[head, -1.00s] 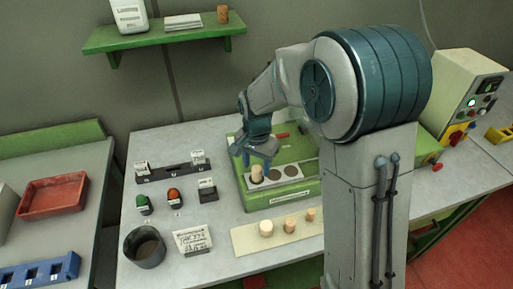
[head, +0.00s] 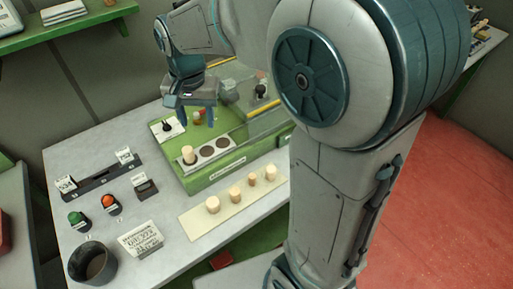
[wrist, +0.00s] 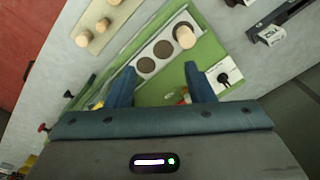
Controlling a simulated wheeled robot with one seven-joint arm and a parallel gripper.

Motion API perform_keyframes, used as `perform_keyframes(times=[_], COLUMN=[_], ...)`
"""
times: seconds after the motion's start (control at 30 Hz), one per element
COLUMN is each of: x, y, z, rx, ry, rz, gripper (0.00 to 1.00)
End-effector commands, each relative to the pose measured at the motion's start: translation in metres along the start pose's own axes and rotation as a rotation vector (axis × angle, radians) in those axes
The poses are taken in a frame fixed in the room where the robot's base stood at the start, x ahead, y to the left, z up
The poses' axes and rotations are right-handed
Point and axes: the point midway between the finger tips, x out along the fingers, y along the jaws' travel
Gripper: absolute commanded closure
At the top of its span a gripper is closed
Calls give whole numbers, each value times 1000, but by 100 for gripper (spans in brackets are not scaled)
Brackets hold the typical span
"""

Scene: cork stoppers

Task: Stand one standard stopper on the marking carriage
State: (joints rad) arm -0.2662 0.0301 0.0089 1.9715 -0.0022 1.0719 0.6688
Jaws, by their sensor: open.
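A pale cork stopper (head: 188,155) stands upright on the left of three round dark spots in the light plate (head: 230,141) on the green machine. The other two spots are bare. The stopper also shows in the wrist view (wrist: 184,37), apart from my fingers. My gripper (head: 192,108) is open above the rear part of the green machine, behind the plate. In the wrist view nothing sits between the fingers (wrist: 160,78). Several more stoppers, differing in size, stand on a cream board (head: 222,212) in front of the machine; one is the wide stopper (head: 213,205).
Left of the machine are a dark rack (head: 98,183), a green button (head: 76,218), an orange button (head: 109,202) and a small dark block (head: 146,189). A dark cup (head: 92,262) and a written card (head: 141,238) stand at the table's front left.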

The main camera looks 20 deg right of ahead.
Motion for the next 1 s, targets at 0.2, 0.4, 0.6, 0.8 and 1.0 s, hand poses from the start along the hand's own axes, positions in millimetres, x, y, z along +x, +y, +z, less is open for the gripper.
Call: perform_keyframes(times=[0.2,0.4,0.6,0.8,1.0], x=[-19,-16,-8,-6,-6], y=[77,129,154,158,158], z=[36,74,97,101,101], rx=[-157,-298,-382,-402,-401], ry=[99,186,237,246,245], rz=[-40,-43,-32,-29,-29], gripper=[52,52,52,52,52])
